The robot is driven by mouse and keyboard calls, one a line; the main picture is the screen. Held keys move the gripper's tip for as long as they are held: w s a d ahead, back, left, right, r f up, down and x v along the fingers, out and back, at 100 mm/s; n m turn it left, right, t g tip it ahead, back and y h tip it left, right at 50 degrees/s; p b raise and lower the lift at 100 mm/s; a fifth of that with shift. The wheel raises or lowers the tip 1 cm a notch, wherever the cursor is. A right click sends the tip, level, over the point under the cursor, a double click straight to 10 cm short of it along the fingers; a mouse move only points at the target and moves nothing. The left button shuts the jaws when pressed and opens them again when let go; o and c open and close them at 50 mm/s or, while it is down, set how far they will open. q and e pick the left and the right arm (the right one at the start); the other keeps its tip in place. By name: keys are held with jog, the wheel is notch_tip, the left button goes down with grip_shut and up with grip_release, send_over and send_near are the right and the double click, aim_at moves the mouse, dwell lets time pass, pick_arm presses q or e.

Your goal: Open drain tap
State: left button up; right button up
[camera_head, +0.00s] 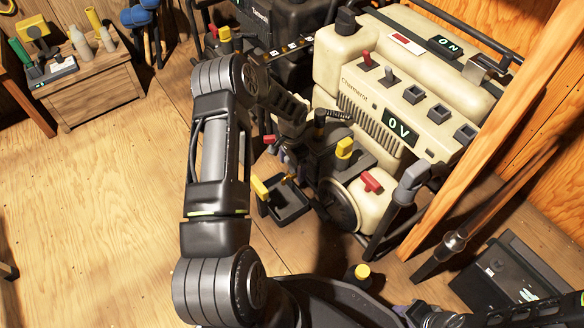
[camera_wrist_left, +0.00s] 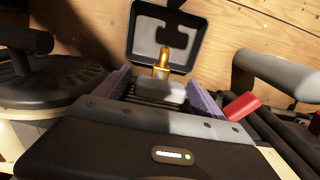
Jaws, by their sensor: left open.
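A small brass tap (camera_wrist_left: 162,66) shows in the left wrist view, between and just beyond the fingers of my left gripper (camera_wrist_left: 162,88). In the head view, a bit of brass (camera_head: 290,178) shows below the gripper. A black square tray (camera_head: 288,212) lies under it on the floor and also shows in the left wrist view (camera_wrist_left: 137,48). My left gripper is open, its lavender fingers apart on either side of a pale block (camera_wrist_left: 172,93). In the head view the wrist and machine parts largely hide the fingers.
A cream generator (camera_head: 365,100) reading 0V stands behind, with a wooden post (camera_head: 480,135) to its right. A red handle (camera_wrist_left: 242,107) sits close to the right finger. A yellow handle (camera_head: 260,188) is by the tray.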

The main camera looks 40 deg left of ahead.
pick_arm(q)
jog(key=shift+c, duration=0.2)
jog(key=c, duration=1.3)
